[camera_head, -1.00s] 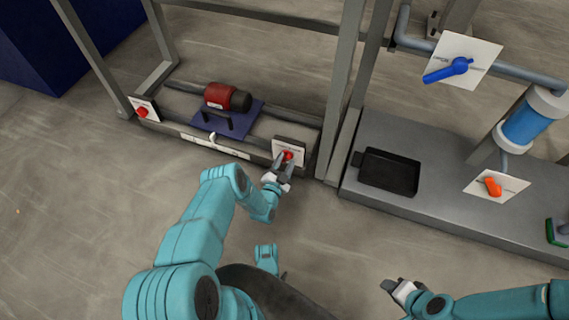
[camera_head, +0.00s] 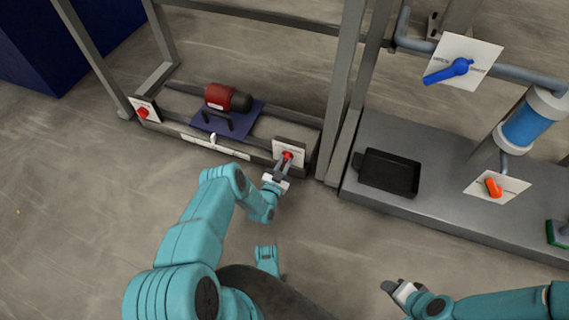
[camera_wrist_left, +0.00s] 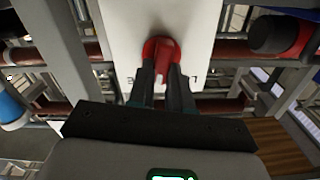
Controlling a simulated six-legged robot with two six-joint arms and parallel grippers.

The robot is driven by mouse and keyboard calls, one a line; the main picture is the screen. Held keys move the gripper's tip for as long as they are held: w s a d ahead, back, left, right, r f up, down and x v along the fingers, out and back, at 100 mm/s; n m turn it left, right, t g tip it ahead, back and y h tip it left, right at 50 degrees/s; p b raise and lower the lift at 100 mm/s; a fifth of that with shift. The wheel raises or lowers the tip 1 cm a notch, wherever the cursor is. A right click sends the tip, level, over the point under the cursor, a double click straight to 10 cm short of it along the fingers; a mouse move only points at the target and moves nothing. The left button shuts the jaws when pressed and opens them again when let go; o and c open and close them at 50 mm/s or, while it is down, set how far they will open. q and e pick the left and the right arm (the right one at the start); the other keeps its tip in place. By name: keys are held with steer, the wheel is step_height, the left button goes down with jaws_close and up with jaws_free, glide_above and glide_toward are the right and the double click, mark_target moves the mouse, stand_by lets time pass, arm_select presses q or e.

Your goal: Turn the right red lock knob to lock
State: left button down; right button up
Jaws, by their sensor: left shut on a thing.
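The right red lock knob (camera_head: 287,155) sits on a white plate (camera_head: 277,149) at the right end of the low frame. It shows large in the left wrist view (camera_wrist_left: 160,52), in front of its white plate (camera_wrist_left: 195,18). My left gripper (camera_head: 281,166) is shut on this knob, with its two dark fingers (camera_wrist_left: 161,84) on either side of the knob's grip. Much of the lettering on the plate is hidden by the fingers. My right gripper (camera_head: 392,287) is at the lower right, away from the knob; its finger opening is not clear.
Another red knob (camera_head: 143,112) is on the left plate. A red motor (camera_head: 218,96) sits on a blue base between them. To the right are a black tray (camera_head: 388,172), a blue valve handle (camera_head: 449,70) and an orange handle (camera_head: 493,187). Grey posts rise beside the knob.

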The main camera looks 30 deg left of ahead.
arm_select(q)
steer(key=n, duration=0.9)
steer(key=shift+s+a+f, duration=0.15)
steer(key=shift+s+a, duration=0.05)
steer(key=shift+a, duration=0.15)
steer(key=shift+n, duration=0.4)
steer(key=c, duration=1)
jaws_free()
steer(key=shift+c, duration=0.2)
arm_select(e)
steer(key=shift+r, duration=0.1)
arm_select(q)
steer(key=p+v, duration=0.6)
steer(key=v, duration=1)
steer(key=shift+s, duration=0.2)
arm_select(e)
steer(key=s+r+g, duration=0.1)
steer(key=s+r, duration=0.3)
steer(key=r, duration=0.2)
steer(key=shift+s+a+g, duration=0.3)
steer(key=shift+a+g, duration=0.1)
steer(key=shift+a, duration=0.05)
